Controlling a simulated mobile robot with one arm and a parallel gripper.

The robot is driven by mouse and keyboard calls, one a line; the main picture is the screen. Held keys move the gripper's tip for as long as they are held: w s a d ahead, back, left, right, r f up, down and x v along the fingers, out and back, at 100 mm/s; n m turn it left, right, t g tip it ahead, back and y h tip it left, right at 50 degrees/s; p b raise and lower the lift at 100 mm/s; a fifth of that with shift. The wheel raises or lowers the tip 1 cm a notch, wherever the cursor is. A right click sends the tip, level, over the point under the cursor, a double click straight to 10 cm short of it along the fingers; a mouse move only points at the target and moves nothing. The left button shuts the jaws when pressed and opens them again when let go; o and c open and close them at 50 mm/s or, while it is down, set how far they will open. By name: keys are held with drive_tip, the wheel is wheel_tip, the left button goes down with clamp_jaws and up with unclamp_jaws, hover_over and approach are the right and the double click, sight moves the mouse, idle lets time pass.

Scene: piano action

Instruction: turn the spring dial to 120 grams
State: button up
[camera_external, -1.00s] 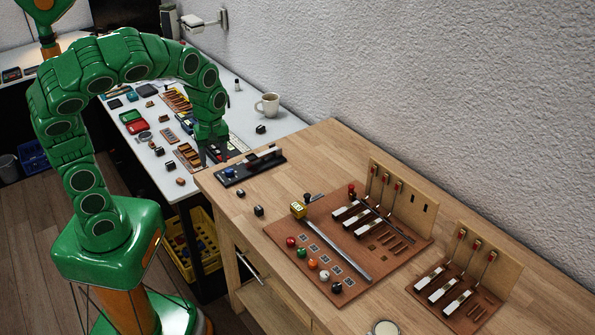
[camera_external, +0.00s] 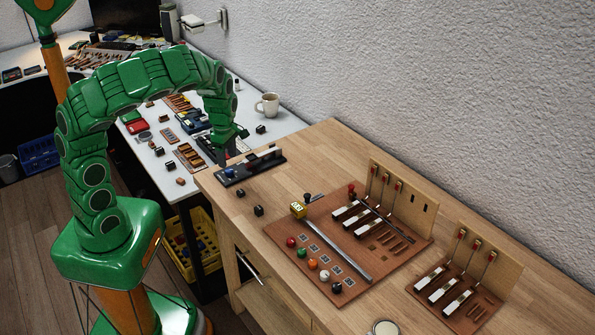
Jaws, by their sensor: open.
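A dark fixture (camera_external: 250,167) lies at the far left end of the wooden bench, carrying a small blue knob (camera_external: 230,172), a red part and a pale part. I cannot tell for sure whether the spring dial is on this fixture, and no 120 gram mark is readable. My gripper (camera_external: 223,158) points down just behind the fixture's left end. It is open; its fingers are small and dark here, and nothing shows between them. I cannot tell whether it touches the fixture.
Two small dark blocks (camera_external: 258,210) lie in front of the fixture. A brown board (camera_external: 385,262) holds a yellow block (camera_external: 298,210), a metal bar, several coloured balls and key levers. A second key board (camera_external: 480,312) is at right. A mug (camera_external: 268,104) stands on the white table behind.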

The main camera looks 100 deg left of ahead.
sight(229, 170)
drive_tip(key=shift+f, duration=2.55)
drive_tip(key=c, duration=1.1)
drive_tip(key=shift+o, duration=0.2)
